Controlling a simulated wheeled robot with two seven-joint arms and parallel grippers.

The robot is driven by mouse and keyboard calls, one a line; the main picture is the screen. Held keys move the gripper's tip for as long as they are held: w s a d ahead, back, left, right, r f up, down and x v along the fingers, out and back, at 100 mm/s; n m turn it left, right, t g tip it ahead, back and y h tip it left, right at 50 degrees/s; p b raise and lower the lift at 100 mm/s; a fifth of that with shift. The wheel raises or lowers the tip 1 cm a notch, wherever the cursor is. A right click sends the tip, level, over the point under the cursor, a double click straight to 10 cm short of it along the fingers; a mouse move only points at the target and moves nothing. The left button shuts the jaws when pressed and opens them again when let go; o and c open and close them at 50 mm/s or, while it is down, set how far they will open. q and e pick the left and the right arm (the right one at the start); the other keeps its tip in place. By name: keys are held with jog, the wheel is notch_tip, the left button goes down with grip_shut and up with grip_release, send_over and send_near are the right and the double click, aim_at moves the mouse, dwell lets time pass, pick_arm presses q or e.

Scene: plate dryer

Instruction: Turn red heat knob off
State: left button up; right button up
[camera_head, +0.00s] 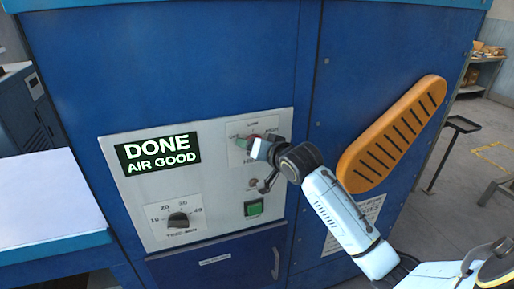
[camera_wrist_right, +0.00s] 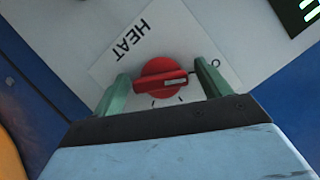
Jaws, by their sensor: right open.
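The red heat knob (camera_wrist_right: 163,78) is on a light plate marked HEAT. In the right wrist view its raised bar lies nearly level, with a pale mark on its right half. My right gripper (camera_wrist_right: 162,72) is open, one green finger to each side of the knob. A small gap seems to show on the left; the right finger is close to the bar's end, and I cannot tell if it touches. In the head view my right gripper (camera_head: 258,146) is at the control panel (camera_head: 220,215) and covers most of the knob. My left gripper is not in view.
A display (camera_head: 157,153) reads DONE AIR GOOD. A timer knob (camera_head: 178,220) is at the panel's lower left, and a green button (camera_head: 253,208) is below my right gripper. An orange slotted cover (camera_head: 392,135) stands out right of the panel. A pale table (camera_head: 50,200) is at left.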

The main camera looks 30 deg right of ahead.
jog(key=b+v, duration=0.1)
jog(key=v, duration=1.2)
jog(key=shift+s+b, duration=0.2)
jog(key=shift+b, duration=0.15)
notch_tip(320, 180, down, 27)
jog(key=w+d+g+b, duration=0.2)
jog(key=w+g+b, duration=0.1)
jog(key=g+b, duration=0.15)
jog(key=s+a+f+n+g+b, duration=0.15)
jog(key=s+f, duration=0.25)
jog(key=f, duration=0.8)
jog(key=s+f+n+g+b, duration=0.1)
jog(key=s+f+b, duration=0.25)
jog(key=f, duration=0.85)
jog(key=s+a+f+n+g+b, duration=0.2)
jog(key=s+a+f, duration=0.1)
jog(key=s+f, duration=0.7)
jog(key=s+a+f+n+g+b, duration=0.2)
jog(key=s+a+f, duration=0.1)
jog(key=s+f, duration=0.7)
jog(key=s+a+f+n+g+b, duration=0.2)
jog(key=s+a+f, duration=0.2)
jog(key=s+f, duration=0.6)
jog(key=s, duration=0.6)
jog(key=shift+b, duration=0.4)
